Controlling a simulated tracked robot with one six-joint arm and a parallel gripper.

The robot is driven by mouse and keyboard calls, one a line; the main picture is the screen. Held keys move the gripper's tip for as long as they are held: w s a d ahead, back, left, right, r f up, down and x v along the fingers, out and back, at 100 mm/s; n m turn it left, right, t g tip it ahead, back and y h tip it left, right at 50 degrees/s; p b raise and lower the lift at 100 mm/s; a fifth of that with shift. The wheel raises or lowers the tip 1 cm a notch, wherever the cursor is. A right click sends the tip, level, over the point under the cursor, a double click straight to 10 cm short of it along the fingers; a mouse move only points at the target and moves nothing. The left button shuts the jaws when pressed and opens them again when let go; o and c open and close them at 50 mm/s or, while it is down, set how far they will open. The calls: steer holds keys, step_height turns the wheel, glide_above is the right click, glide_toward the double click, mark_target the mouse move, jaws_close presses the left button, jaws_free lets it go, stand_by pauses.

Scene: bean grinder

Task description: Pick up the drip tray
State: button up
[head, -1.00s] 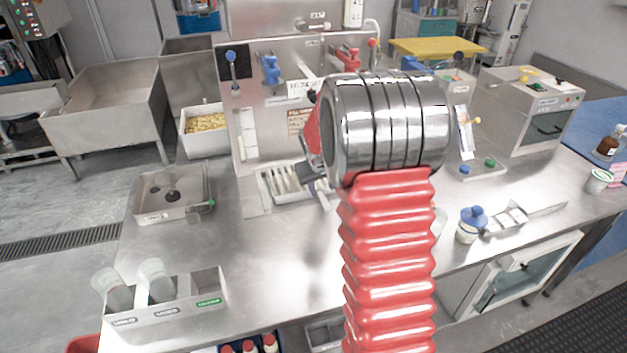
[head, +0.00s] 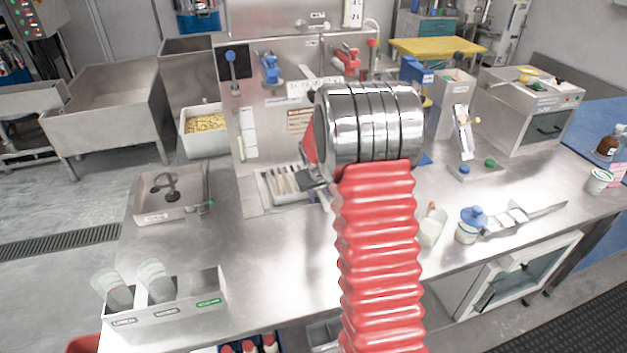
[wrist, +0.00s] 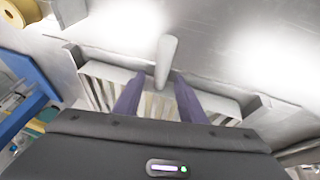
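The drip tray (head: 285,187) is a pale slatted tray at the foot of the steel machine, partly hidden behind my arm in the head view. In the wrist view the drip tray (wrist: 97,72) spans the middle, with a white rounded handle (wrist: 167,55) standing out from its edge. My gripper (wrist: 159,76) shows two dark purple fingers, apart, over the slats. The handle's lower end appears between the fingertips; I cannot tell whether they touch it. In the head view my gripper (head: 318,188) is mostly hidden by my arm.
The steel machine (head: 262,120) rises behind the tray. A small steel basin (head: 160,210) stands at left, and a divided box (head: 180,308) with cups at front left. A blue-lidded jar (head: 470,225) stands at right.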

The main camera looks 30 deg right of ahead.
steer(key=shift+c, duration=0.2)
jaws_close()
stand_by(0.5)
